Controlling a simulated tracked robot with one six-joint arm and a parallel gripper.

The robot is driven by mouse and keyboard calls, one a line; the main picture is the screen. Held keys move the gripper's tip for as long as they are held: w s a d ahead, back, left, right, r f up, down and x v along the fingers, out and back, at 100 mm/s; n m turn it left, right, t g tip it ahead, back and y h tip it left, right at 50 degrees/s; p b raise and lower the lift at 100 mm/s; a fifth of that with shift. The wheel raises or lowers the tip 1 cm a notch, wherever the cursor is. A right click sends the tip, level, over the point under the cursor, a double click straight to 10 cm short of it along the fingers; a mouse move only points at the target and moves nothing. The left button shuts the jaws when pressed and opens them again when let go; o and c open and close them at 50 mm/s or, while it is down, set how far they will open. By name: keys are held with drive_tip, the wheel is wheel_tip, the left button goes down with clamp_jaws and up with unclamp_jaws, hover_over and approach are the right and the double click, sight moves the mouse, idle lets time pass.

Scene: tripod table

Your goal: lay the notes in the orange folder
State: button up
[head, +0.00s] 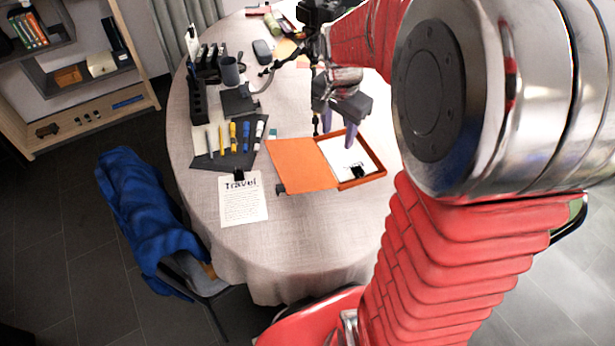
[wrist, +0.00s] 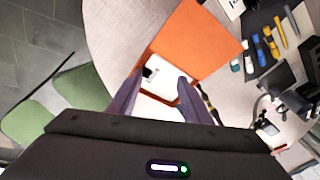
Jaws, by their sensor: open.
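The orange folder (head: 302,165) lies open on the table, its flat cover to the left and its shallow tray side to the right. A white sheet with a black clip (head: 357,171) lies in the tray side. A printed page headed "Travel" (head: 243,203), with a black clip at its top, lies on the table left of the folder. My gripper (head: 338,132) is open above the tray side, its purple fingers pointing down. In the wrist view the open fingers (wrist: 160,78) frame the tray; the folder cover (wrist: 195,42) shows beyond. I see nothing between the fingers.
A dark mat with several pens and markers (head: 228,143) lies left of the folder. A black organiser (head: 198,98), a grey mug (head: 230,71) and a black tripod (head: 318,60) stand farther back. A chair with a blue jacket (head: 150,210) stands at the left table edge.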

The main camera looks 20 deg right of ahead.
drive_tip(key=s+a+r+n+t, duration=0.2)
drive_tip(key=s+a+r+n, duration=0.2)
drive_tip(key=s+a+n, duration=0.2)
drive_tip(key=s+a+r+n+t+y, duration=0.1)
drive_tip(key=s+a+r+n, duration=0.3)
drive_tip(key=s+a+n, duration=0.3)
drive_tip(key=s+a, duration=0.2)
drive_tip(key=s, duration=0.1)
drive_tip(key=shift+s+a+r+t, duration=0.3)
drive_tip(key=shift+s+t, duration=0.05)
drive_tip(key=shift+t, duration=0.05)
